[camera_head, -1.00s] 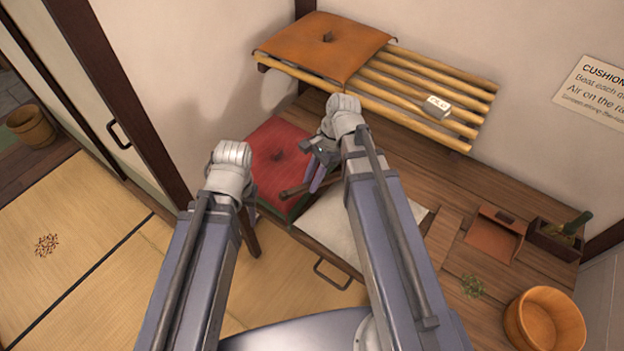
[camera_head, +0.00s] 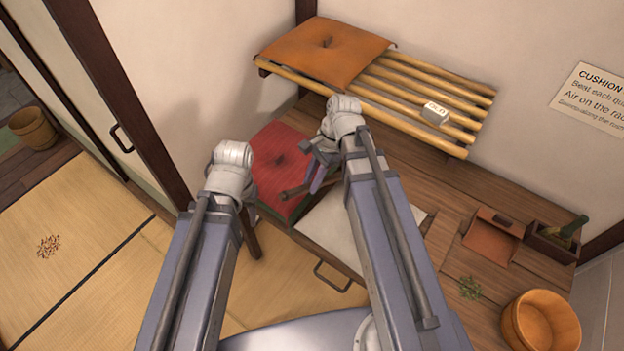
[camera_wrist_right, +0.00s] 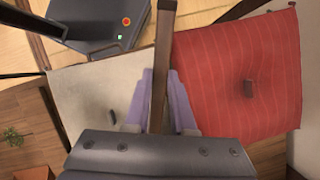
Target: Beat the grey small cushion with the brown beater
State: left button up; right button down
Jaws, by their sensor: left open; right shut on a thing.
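A pale grey cushion (camera_head: 325,238) lies flat on the wooden surface, partly hidden by my right arm. The right wrist view shows its dark tuft on the grey cushion (camera_wrist_right: 88,88). My right gripper (camera_head: 320,178) is shut on the brown beater (camera_head: 294,192). The beater's handle (camera_wrist_right: 164,50) runs up between the fingers (camera_wrist_right: 160,78) in the right wrist view, over the gap between grey and red cushions. The beater's head is not clear. My left gripper (camera_head: 249,212) is left of the red cushion, mostly hidden behind its wrist, empty as far as visible.
A red cushion (camera_head: 270,150) lies beside the grey one. An orange cushion (camera_head: 320,50) lies on a slatted rack (camera_head: 400,88) with a small white block (camera_head: 435,112). A wooden tub (camera_head: 540,320) and planter box (camera_head: 550,242) stand at right. Tatami (camera_head: 90,240) is at left.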

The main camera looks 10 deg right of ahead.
pick_arm(q)
notch_tip(320, 180, down, 6)
jog(key=b, duration=0.5)
pick_arm(e)
notch_tip(320, 180, down, 6)
jog(key=shift+f, duration=0.1)
notch_tip(320, 180, up, 11)
jog(key=p, duration=1.1)
jog(key=shift+f, duration=0.15)
pick_arm(q)
notch_tip(320, 180, up, 10)
jog(key=shift+r, duration=0.15)
pick_arm(e)
jog(key=shift+f, duration=0.15)
